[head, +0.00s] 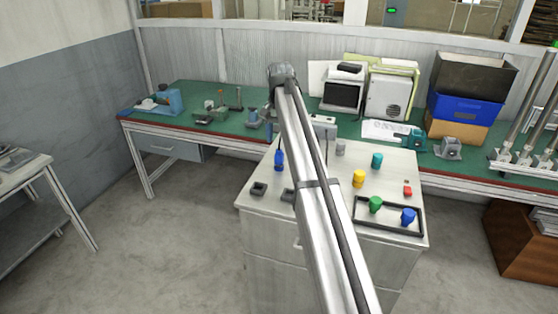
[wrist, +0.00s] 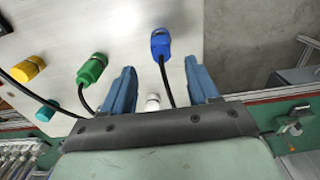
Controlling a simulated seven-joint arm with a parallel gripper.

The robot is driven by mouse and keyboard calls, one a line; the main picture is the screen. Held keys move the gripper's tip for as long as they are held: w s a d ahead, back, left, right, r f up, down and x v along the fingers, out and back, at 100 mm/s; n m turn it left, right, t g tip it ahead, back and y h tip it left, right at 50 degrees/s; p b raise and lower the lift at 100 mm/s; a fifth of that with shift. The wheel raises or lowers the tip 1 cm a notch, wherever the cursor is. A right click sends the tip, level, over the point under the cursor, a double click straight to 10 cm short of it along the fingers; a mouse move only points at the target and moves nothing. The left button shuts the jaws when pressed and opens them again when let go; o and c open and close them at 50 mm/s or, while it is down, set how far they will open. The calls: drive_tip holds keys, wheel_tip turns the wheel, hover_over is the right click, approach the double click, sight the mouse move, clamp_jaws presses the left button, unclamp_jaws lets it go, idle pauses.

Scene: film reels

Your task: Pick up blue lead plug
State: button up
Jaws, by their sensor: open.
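The blue lead plug (wrist: 160,42) lies in the wrist view on the pale cabinet top, with a black cable running from it. It appears to be the blue piece (head: 279,160) at the left of the cabinet top in the head view. My gripper (wrist: 159,65) is open, its two blue fingers apart. The plug shows ahead of the gap between the fingertips, nothing is held, and its height below them is hard to judge. In the head view my arm crosses the middle, and I cannot make out the fingers.
A green plug (wrist: 92,68), a yellow plug (wrist: 28,68), a teal piece (wrist: 45,112) and a white piece (wrist: 152,102) are nearby. A black-rimmed tray (head: 388,231) holds green and blue pieces. Black blocks (head: 259,188) sit at front left. The green bench (head: 190,92) stands behind.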

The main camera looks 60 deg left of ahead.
sight(279, 153)
drive_tip(key=shift+s+f, duration=0.1)
drive_tip(key=shift+f, duration=3.75)
drive_tip(key=c, duration=1.1)
